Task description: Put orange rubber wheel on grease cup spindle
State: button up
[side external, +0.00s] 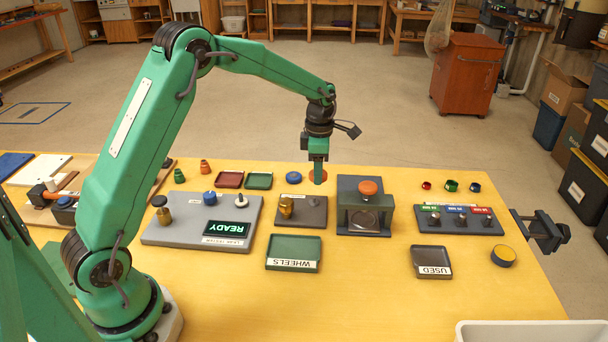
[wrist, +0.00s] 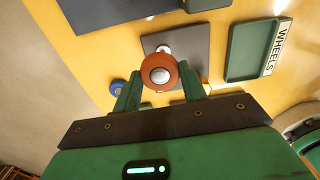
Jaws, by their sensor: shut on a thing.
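My gripper (wrist: 160,90) is shut on the orange rubber wheel (wrist: 161,73), which has a pale round hub and sits between the two green fingers. In the side view the wheel (side external: 319,177) shows at the tips of my gripper (side external: 318,174), behind the dark grease plate (side external: 301,219). The brass grease cup (side external: 286,207) stands on that plate's left, and a small pale-topped spindle (side external: 313,202) on its right. In the wrist view a pale spindle tip (wrist: 164,48) shows just above the wheel on the plate (wrist: 195,43). The wheel is apart from the spindle.
A blue wheel (side external: 293,178) lies left of my gripper. A dark press frame (side external: 365,222) with an orange knob stands right of the plate. The green WHEELS tray (side external: 293,253) is in front and looks empty. The READY station (side external: 175,234) is to the left.

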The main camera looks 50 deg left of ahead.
jog(key=shift+s+a+f, duration=0.15)
jog(key=shift+s, duration=0.3)
jog(key=shift+f, duration=0.25)
jog(key=shift+f, duration=2.35)
jog(key=shift+f, duration=0.95)
dwell(1.8)
jog(key=o, duration=1.5)
jog(key=shift+c, duration=0.2)
jog(key=shift+r, duration=0.15)
